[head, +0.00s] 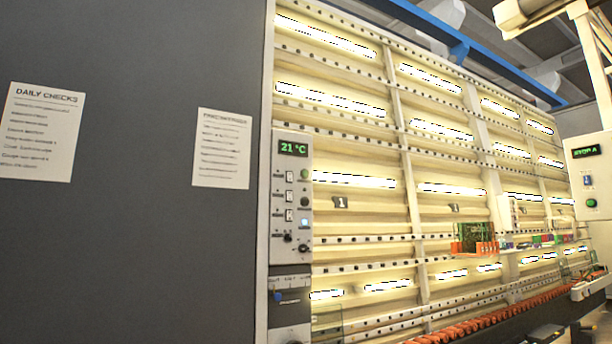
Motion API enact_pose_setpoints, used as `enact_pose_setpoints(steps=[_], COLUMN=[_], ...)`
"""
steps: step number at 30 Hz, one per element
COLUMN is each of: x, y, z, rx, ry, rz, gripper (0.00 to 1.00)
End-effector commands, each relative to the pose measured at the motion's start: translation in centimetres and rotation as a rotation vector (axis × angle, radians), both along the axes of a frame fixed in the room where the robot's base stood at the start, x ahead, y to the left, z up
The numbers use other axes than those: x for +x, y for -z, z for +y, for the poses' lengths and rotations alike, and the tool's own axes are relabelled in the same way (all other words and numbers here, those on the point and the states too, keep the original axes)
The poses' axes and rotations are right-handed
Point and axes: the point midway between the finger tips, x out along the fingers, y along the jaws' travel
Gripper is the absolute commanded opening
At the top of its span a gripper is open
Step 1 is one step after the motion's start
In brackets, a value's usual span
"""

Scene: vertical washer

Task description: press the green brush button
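A grey control panel (291,198) with a green "21 °C" display is fixed at the left end of the lit washer frame. A small round green button (305,174) sits on it just below the display, to the right of a small switch. A second green button (591,203) is low on a white box (590,177) at the right edge, below a blue switch. The labels are too small to read, so I cannot tell which one is marked brush. My gripper is not in view.
A dark grey wall (130,240) with two paper notices fills the left side. The washer frame (350,235) runs back to the right, with a row of orange-red rollers (470,327) along its lower edge. A smaller panel (290,297) sits below the control panel.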

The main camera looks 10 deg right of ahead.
Motion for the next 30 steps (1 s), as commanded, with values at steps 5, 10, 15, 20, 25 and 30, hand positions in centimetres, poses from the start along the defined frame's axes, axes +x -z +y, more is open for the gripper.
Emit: enact_pose_setpoints(steps=[5,10,15,20,25,30], x=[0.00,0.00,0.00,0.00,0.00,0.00], y=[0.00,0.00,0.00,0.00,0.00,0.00], z=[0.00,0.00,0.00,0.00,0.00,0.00], rx=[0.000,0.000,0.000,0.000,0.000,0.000], ry=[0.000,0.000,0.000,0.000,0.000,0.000], rz=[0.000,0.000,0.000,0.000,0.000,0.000], gripper=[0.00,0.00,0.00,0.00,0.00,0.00])
